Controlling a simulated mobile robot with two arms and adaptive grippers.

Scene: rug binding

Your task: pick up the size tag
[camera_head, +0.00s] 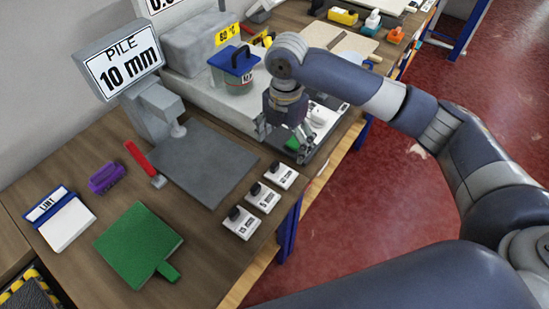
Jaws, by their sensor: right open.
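My right gripper (283,142) is open and points down at the dark tray at the right end of the grey machine. A small green item (294,143) shows between or just behind its fingers; the gripper partly hides it, and I cannot tell if they touch. I cannot make out with certainty which thing is the size tag. Three white blocks with black knobs and printed labels lie in a row near the table's front edge: one (241,224), another (262,199) and a third (281,176). My left gripper is not in view.
A grey plate (203,165) lies beside the "PILE 10 mm" display (124,69). A green pad (138,245), purple brush (106,179), red-handled tool (140,158) and "LINT" box (62,220) lie at left. A blue-lidded tub (236,69) stands behind the gripper.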

